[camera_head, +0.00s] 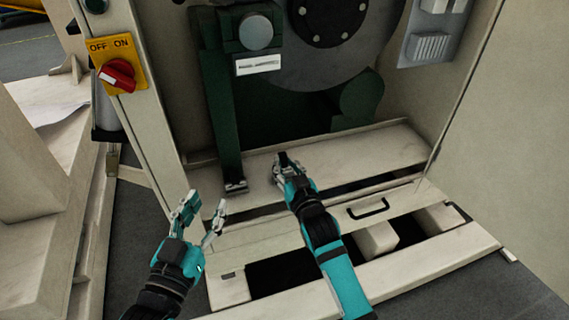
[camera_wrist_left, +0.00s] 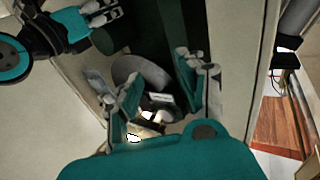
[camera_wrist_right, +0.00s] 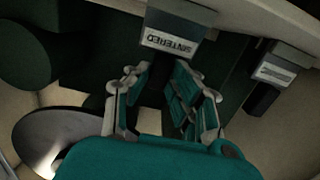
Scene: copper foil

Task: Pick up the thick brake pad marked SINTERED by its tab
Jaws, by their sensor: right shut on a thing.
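The thick dark brake pad (camera_wrist_right: 182,24) shows in the right wrist view, with a pale label reading SINTERED upside down. Its narrow dark tab (camera_wrist_right: 158,88) reaches down between the fingers of my right gripper (camera_wrist_right: 163,80), which is shut on it. In the head view my right gripper (camera_head: 285,164) is over the cream ledge, and the pad is mostly hidden there. I cannot tell whether the pad touches the ledge. My left gripper (camera_head: 200,210) is open and empty, lower left in the head view; its spread fingers also show in the left wrist view (camera_wrist_left: 157,88).
A second dark block (camera_wrist_right: 264,94) with an unreadable label is to the right in the right wrist view. The cream ledge (camera_head: 345,158) runs below a large grey disc (camera_head: 320,65). A green upright (camera_head: 220,120) stands left of my right gripper. A black handle (camera_head: 369,209) lies in front.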

